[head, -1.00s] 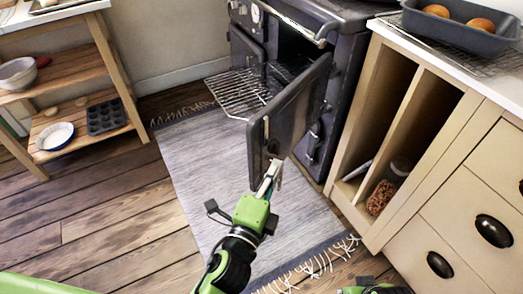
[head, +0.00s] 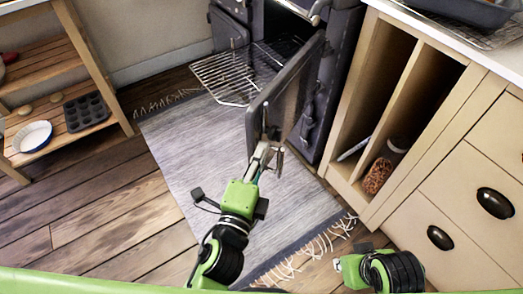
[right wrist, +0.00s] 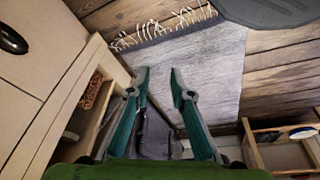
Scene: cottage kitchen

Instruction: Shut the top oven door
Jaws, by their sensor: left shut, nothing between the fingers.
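The top oven door (head: 290,95) is a dark panel standing wide open, jutting from the black stove (head: 345,60) toward me. A wire rack (head: 225,78) sticks out of the oven on the door's left. My left gripper (head: 265,150) is shut and empty, at the door's near lower corner by its free edge; whether it touches is unclear. My right gripper (right wrist: 160,74) is open and empty in the right wrist view, above the floor and rug. In the head view only part of the right arm shows, at the bottom.
A cream cabinet (head: 390,190) with open slots and drawers stands to the right, with a jar (head: 385,165) inside. A wooden shelf (head: 85,60) with a muffin tin (head: 86,112) and a white dish (head: 32,136) is at left. The grey rug (head: 200,150) is clear.

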